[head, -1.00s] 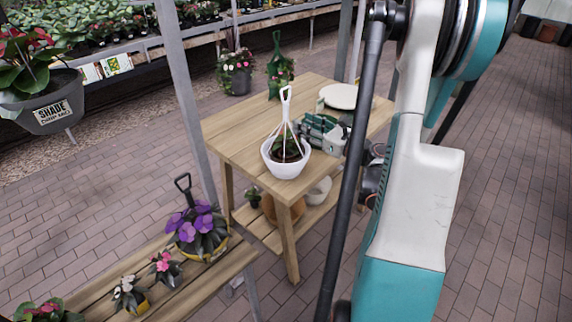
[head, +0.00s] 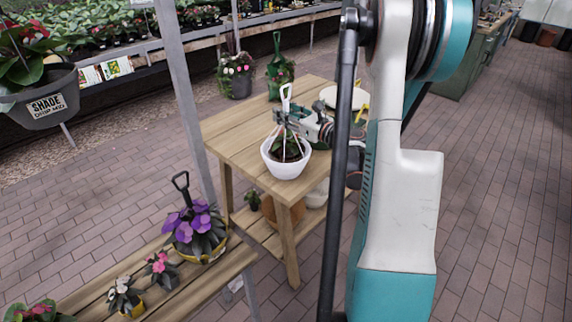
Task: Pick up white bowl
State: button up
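A white round dish or shallow bowl (head: 328,95) sits at the far right of the wooden table's top, partly hidden by my arm. Another white bowl-like thing (head: 316,196) is on the table's lower shelf, partly covered. A white hanging pot (head: 286,169) with a hook handle and a plant stands near the table's front edge. My gripper (head: 288,124) is over the tabletop, just behind the white pot's hanger and left of the white dish. Its fingers are small and overlap the hanger, so I cannot tell whether they are open.
The wooden table (head: 232,140) has free room at its left. A bench (head: 205,280) with potted flowers is at the lower left. A metal post (head: 182,90) stands between. A grey hanging pot (head: 40,100) is at the left. Brick floor is clear at right.

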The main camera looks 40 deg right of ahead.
grip_shut()
jog(key=shift+r, duration=0.15)
